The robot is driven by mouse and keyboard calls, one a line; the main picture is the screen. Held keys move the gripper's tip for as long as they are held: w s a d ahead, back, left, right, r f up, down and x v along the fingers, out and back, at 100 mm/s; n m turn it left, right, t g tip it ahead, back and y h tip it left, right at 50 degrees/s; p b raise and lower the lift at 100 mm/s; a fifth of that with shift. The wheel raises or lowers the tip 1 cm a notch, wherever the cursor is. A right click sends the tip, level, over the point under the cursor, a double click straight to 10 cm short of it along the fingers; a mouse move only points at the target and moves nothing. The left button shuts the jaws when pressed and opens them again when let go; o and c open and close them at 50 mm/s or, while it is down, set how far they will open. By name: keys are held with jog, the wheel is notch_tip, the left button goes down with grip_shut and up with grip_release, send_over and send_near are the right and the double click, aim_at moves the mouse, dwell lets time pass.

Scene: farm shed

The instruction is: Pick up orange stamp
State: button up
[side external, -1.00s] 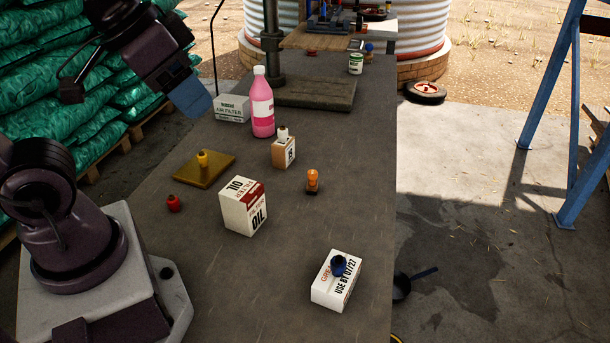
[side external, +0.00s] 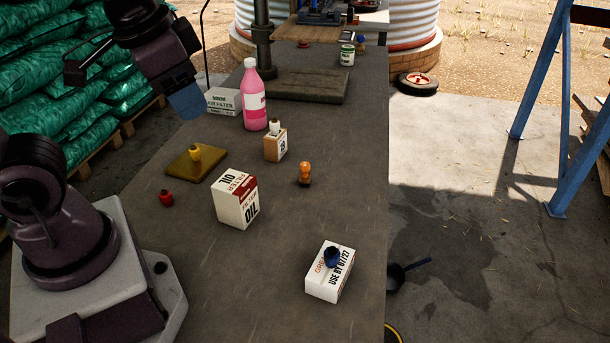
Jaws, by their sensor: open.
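The orange stamp (side external: 304,173) stands upright on the grey bench top, with an orange knob handle and a dark base. Nothing touches it. My gripper (side external: 187,104) hangs at the upper left, above the bench's left side, well apart from the stamp. It is open and empty, with its bluish fingers pointing down and slightly right.
An oil filter box (side external: 235,203) stands left of the stamp. A pink bottle (side external: 254,96), yellow stamp (side external: 195,153), red stamp (side external: 166,198) and blue stamp on a white box (side external: 328,275) surround. Bench right of the orange stamp is clear.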

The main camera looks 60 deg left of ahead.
jog(key=w+a+f+m+g+y, duration=0.4)
jog(key=w+a+f+m+y, duration=0.4)
jog(key=w+f+m+y, duration=0.35)
jog(key=m+t, duration=1.3)
jog(key=m, duration=0.2)
send_near(306, 163)
jog(key=shift+s+d+n+h, duration=0.25)
jog(key=shift+s+h, duration=0.1)
jog(key=shift+s, duration=0.4)
jog(key=shift+w+a+f+t, duration=0.1)
jog(key=shift+w+f+t, duration=0.05)
jog(key=shift+f+t, duration=0.15)
jog(key=x, duration=1.2)
jog(key=shift+w+a, duration=0.15)
jog(key=shift+w, duration=0.05)
jog(key=c, duration=1)
